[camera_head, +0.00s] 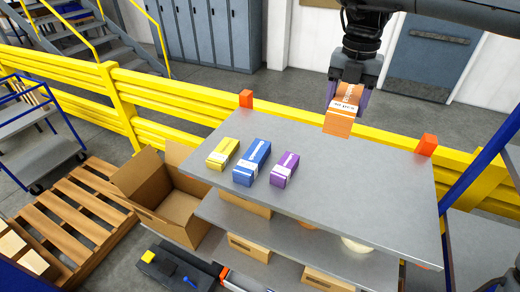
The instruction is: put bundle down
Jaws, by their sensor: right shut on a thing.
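My right gripper (348,90) comes in from the top right and is shut on an orange bundle (340,118) with a pale band. It holds the bundle above the far part of a grey shelf top (350,200); I cannot tell the exact gap below it. A yellow bundle (222,153), a blue bundle (252,162) and a purple bundle (285,169) lie side by side on the left half of this top. My left gripper is not in view.
Orange blocks (246,98) (427,145) stand at the far corners of the top. A yellow guard rail (180,118) runs behind it. An open cardboard box (165,203) stands to the left. The top's middle and right are clear.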

